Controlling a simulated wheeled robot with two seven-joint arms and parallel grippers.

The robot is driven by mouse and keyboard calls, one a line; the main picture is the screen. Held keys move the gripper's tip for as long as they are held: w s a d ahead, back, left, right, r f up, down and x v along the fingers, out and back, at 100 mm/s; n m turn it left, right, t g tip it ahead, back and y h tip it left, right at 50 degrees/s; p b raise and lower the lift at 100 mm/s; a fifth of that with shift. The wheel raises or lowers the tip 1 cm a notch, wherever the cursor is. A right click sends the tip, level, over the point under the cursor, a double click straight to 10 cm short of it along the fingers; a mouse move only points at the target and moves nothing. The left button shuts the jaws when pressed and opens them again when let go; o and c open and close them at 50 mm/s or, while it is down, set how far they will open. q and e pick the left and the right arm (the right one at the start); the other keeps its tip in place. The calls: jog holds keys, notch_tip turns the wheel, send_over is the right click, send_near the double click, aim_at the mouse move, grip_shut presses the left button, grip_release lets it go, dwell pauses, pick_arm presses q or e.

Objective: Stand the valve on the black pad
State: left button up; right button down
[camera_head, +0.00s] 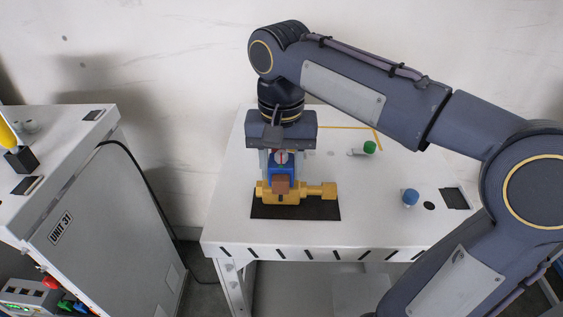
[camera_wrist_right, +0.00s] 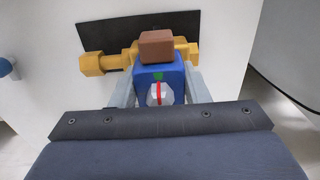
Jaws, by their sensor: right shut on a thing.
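The valve (camera_head: 317,190) has a yellow pipe body, a blue housing with a round dial and a brown block. My right gripper (camera_head: 281,163) points down and is shut on its blue housing. In the right wrist view the gripper (camera_wrist_right: 160,88) has a grey finger on each side of the blue housing of the valve (camera_wrist_right: 158,76). The valve is upright over the black pad (camera_head: 295,212), its pipe running along the pad's length. The black pad also shows in the wrist view (camera_wrist_right: 110,32). I cannot tell whether the valve touches it. My left gripper is out of view.
On the white table (camera_head: 225,225), a green-capped vial (camera_head: 369,148) lies behind right and a blue-capped one (camera_head: 410,197) is to the right. A black square (camera_head: 455,198) is near the right edge. A grey cabinet (camera_head: 110,230) stands left, across a gap.

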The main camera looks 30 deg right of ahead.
jog(key=shift+f, duration=0.15)
jog(key=c, duration=0.8)
grip_release()
notch_tip(320, 180, up, 12)
jog(key=shift+r+p, duration=0.15)
jog(key=shift+p, duration=0.6)
